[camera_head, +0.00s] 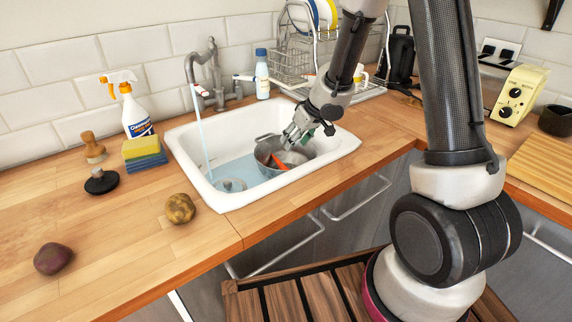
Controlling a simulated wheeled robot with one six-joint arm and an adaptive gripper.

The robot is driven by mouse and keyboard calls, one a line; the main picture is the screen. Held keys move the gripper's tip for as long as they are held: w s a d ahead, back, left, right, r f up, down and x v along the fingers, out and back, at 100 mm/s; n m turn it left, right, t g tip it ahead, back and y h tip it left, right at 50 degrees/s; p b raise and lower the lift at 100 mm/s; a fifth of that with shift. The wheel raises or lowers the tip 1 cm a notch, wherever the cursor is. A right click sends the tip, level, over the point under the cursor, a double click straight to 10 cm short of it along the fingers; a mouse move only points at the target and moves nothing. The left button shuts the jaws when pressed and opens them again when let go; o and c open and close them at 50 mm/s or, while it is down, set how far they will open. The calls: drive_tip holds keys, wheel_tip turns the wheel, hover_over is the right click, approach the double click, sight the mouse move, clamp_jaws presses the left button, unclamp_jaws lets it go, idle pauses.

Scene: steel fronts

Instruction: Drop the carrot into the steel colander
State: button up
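The steel colander (262,153) stands in the white sink, towards its right side. The orange carrot (279,162) shows inside the colander's rim, slanted, with its upper end near my fingers. My gripper (291,141) points down over the colander, with its fingertips at about rim height. The fingers are small and overlap the far wall of the colander, so I cannot tell whether they touch the carrot or how far apart they are. Part of the colander's inside is hidden behind my gripper.
The sink (345,146) holds water under a running tap (205,75). A spray bottle (134,108), sponges (143,152), a brush (93,148), a potato (180,208) and a purple vegetable (53,258) stand left. A dish rack (290,62) is behind. The front-left counter is mostly clear.

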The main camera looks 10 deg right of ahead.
drive_tip(key=v, duration=0.9)
